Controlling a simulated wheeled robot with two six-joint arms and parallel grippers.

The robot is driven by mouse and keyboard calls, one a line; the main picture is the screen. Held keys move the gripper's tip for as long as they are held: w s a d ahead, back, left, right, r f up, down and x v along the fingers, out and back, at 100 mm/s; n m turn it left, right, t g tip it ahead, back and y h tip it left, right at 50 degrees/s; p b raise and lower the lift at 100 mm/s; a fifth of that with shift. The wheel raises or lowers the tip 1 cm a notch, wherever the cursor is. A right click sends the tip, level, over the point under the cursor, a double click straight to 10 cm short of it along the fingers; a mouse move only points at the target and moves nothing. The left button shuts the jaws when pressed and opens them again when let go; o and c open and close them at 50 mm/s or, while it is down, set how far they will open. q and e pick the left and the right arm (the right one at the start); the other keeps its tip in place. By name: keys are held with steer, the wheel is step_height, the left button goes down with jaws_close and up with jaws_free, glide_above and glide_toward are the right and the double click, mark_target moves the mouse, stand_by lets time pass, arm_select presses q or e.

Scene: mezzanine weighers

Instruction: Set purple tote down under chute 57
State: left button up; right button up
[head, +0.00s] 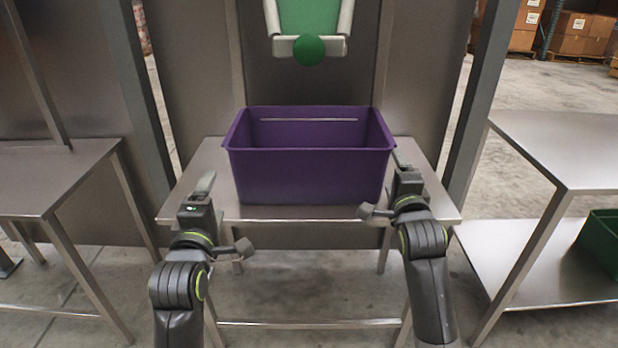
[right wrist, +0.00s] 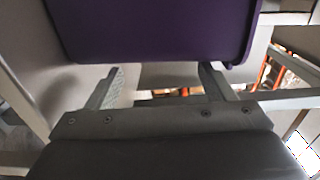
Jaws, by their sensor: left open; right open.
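The purple tote (head: 308,176) is upright and empty, and appears to rest on the middle steel table (head: 420,204) near its front edge. Above and behind it hangs a chute with a green panel (head: 309,16) and a green ball (head: 309,50) at its lower end; no number is readable. My left gripper (head: 222,216) is open beside the tote's left front, holding nothing. My right gripper (head: 385,187) is open at its right front corner. In the right wrist view the tote (right wrist: 155,30) is just beyond the open right fingers (right wrist: 162,82), with nothing between them.
A steel table (head: 40,180) stands to the left. Another (head: 575,150) stands to the right, with a green tote (head: 602,240) on its lower shelf. Grey posts (head: 490,90) flank the middle table. Cardboard boxes (head: 583,35) are far back right.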

steer(key=s, duration=0.9)
